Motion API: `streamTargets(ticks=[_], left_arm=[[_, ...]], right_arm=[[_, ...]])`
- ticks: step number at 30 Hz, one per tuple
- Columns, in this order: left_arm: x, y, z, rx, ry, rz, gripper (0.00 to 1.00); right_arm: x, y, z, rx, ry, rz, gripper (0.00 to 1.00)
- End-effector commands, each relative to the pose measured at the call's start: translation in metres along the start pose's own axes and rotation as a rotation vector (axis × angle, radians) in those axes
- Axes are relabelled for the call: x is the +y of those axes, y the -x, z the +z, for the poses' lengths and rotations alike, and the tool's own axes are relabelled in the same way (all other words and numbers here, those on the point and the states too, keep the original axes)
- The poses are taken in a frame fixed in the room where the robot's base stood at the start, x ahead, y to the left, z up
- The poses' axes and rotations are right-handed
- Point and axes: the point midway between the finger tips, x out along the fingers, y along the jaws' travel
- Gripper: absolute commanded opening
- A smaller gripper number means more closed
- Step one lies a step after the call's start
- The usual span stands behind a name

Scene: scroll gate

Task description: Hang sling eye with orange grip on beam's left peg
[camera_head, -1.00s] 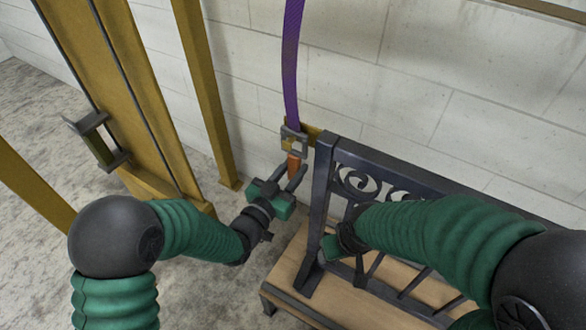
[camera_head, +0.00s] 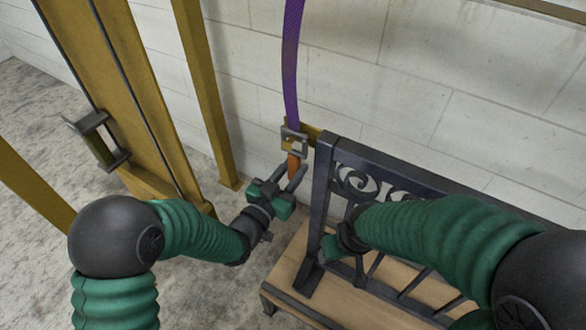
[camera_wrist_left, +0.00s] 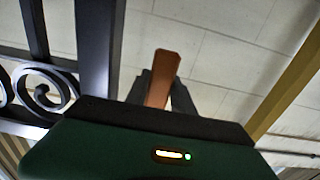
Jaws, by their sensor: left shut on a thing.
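A purple sling (camera_head: 291,65) hangs down along the wall to a grey metal eye (camera_head: 293,142). Below the eye is an orange grip (camera_head: 293,167). My left gripper (camera_head: 291,174) is shut on the orange grip, which also stands up between the fingers in the left wrist view (camera_wrist_left: 163,75). The eye is close to a short yellow piece (camera_head: 314,131) at the left post of the dark gate; I cannot tell whether they touch. No peg can be made out clearly. My right gripper (camera_head: 330,250) is low beside the gate's left post, and its fingers are unclear.
The dark scroll gate (camera_head: 318,195) stands on a wooden pallet (camera_head: 283,275) at the right. A yellow post (camera_head: 207,90) and a wide yellow column (camera_head: 110,70) with a cleat-like handle (camera_head: 98,140) stand at the left. Floor (camera_head: 205,285) between them is clear.

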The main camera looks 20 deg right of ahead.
Motion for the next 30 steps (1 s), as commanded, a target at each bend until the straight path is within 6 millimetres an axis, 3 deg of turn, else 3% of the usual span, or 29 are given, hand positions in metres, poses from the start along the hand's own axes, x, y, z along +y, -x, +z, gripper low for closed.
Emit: streamTargets(ticks=[23, 30], left_arm=[[0.0, 0.0, -0.017, 0.001, 0.0, 0.0, 0.0], [0.0, 0.011, -0.017, 0.001, -0.001, 0.0, 0.0]], right_arm=[[0.0, 0.011, -0.003, 0.0, 0.0, 0.0, 0.65], [0.0, 0.011, -0.003, 0.0, 0.0, 0.0, 0.65]])
